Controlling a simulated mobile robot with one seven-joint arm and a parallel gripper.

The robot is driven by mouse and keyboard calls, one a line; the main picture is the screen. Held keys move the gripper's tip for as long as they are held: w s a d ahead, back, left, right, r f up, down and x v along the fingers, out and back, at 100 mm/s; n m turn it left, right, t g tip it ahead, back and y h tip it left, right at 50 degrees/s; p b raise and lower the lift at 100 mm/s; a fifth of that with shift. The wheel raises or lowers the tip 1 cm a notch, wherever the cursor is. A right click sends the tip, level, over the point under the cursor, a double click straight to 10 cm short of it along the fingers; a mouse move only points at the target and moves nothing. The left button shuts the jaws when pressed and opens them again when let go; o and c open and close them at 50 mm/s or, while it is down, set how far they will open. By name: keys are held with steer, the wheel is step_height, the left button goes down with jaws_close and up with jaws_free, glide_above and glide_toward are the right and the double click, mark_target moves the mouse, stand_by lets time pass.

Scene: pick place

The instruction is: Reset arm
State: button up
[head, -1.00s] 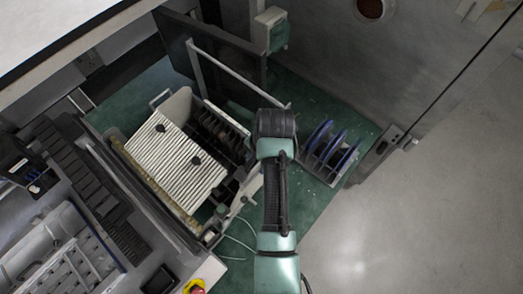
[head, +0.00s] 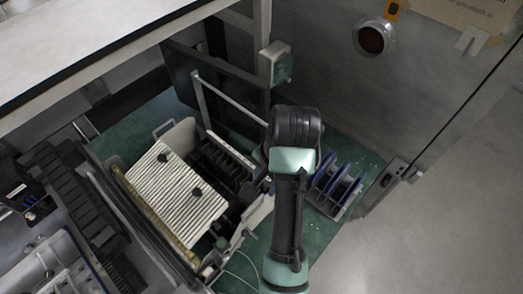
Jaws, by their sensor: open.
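My teal and black arm (head: 290,200) rises from the bottom of the head view, right of centre. It ends in a ribbed black joint, and no gripper fingers show beyond it. My gripper is not in view, so what is near it cannot be seen. The arm hides part of the green surface and the right side of the machinery behind it.
A white ribbed panel (head: 172,196) with two dark knobs lies left of my arm. A rack of blue discs (head: 337,187) stands close to its right. A white counter (head: 85,38) fills the upper left. Clear grey floor (head: 440,235) lies at right.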

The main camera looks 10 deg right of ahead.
steer(key=w+r+n+t+h+b, duration=0.2)
steer(key=w+r+n+t+b, duration=0.15)
steer(key=w+r+t, duration=0.65)
step_height(320, 180, up, 16)
steer(key=w+a+n+t+b, duration=0.1)
steer(key=w+a+n+t, duration=0.1)
steer(key=a+n+t, duration=0.15)
steer(key=s+a+r+n+t+b, duration=0.1)
steer(key=s+r+t, duration=0.5)
steer(key=r, duration=0.6)
steer(key=s+a+r+n+t+b, duration=0.2)
steer(key=s+r+t, duration=0.4)
steer(key=s+r, duration=0.3)
step_height(320, 180, up, 3)
steer(key=shift+s+a+f+n+y, duration=0.15)
steer(key=shift+s+a+n+y, duration=0.25)
steer(key=shift+a+n, duration=0.15)
